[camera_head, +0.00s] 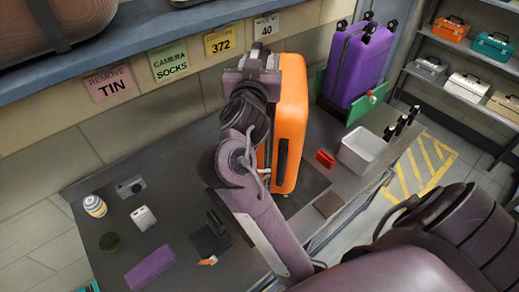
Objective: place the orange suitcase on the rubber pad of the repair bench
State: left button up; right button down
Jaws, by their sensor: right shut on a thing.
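The orange suitcase (292,110) stands upright over the repair bench (75,190), with a dark handle on its narrow side. My right gripper (258,62) is at the suitcase's top left and shut on it; the fingertips are hard to make out. The dark rubber pad (312,184) shows at the suitcase's lower right. The suitcase's lower end is over or at the pad; I cannot tell whether it touches. My right arm hides the suitcase's left side and part of the pad. My left gripper is not in view.
A purple suitcase (358,65) stands in a green holder at the bench's far end. A white bin (361,150) and a red item (325,159) lie right of the pad. Small items, including a purple block (150,266), lie left. A shelf (150,42) overhangs the back.

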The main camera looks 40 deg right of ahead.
jog(key=shift+w+f, duration=0.1)
jog(key=shift+f, duration=0.1)
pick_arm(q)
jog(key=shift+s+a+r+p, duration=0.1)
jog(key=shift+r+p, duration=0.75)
pick_arm(e)
notch_tip(320, 180, down, 9)
jog(key=c, duration=1.3)
grip_release()
jog(key=shift+f, duration=0.3)
jog(key=o, duration=0.4)
jog(key=shift+s+a+r, duration=0.1)
jog(key=shift+s, duration=0.15)
jog(key=shift+o, duration=0.2)
